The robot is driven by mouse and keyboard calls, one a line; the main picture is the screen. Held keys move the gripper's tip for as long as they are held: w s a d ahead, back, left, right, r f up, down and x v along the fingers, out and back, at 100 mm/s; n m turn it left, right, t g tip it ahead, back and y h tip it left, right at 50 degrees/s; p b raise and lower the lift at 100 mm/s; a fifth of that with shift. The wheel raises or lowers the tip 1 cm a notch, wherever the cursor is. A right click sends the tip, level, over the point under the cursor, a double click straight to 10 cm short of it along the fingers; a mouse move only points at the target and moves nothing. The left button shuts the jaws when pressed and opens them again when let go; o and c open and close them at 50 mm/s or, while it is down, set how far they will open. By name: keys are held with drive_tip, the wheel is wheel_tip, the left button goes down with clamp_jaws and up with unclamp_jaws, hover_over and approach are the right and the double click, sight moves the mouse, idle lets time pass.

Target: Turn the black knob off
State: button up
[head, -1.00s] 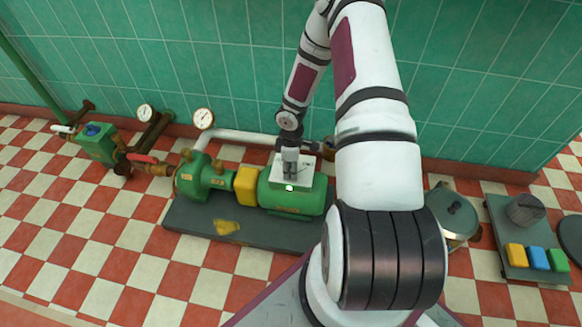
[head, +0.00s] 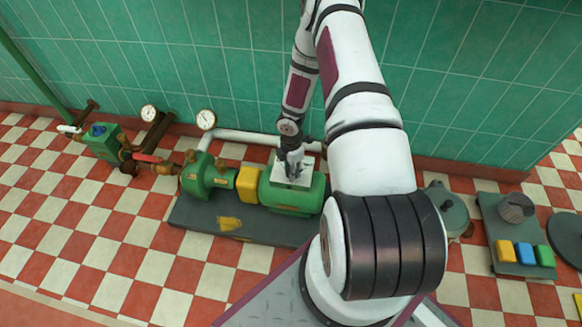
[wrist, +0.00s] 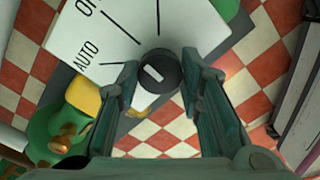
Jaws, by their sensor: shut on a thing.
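The black knob (wrist: 158,70) is round with a short white mark on its top, in the middle of the wrist view. It sits on a white plate (wrist: 100,45) with dark lines and the lettering AUTO; other lettering is cut off at the top edge. In the wrist view the white mark lies slanted, from upper left to lower right. My gripper (wrist: 160,75) is shut on the knob, one finger on each side. In the head view my gripper (head: 293,172) is at the white plate on the green motor (head: 300,198), and the knob is hidden.
The green pump (head: 195,178) and yellow coupling (head: 248,182) are left of the motor on a dark base (head: 200,215). A white pipe (head: 245,137) and gauge (head: 206,120) are behind. A panel with coloured blocks (head: 524,254) is at the right. Checkered floor in front is free.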

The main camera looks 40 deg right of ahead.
idle(0.3)
drive_tip(key=o, duration=1.2)
drive_tip(key=shift+c, duration=0.2)
drive_tip(key=shift+r, duration=0.1)
wheel_tip(320, 180, up, 12)
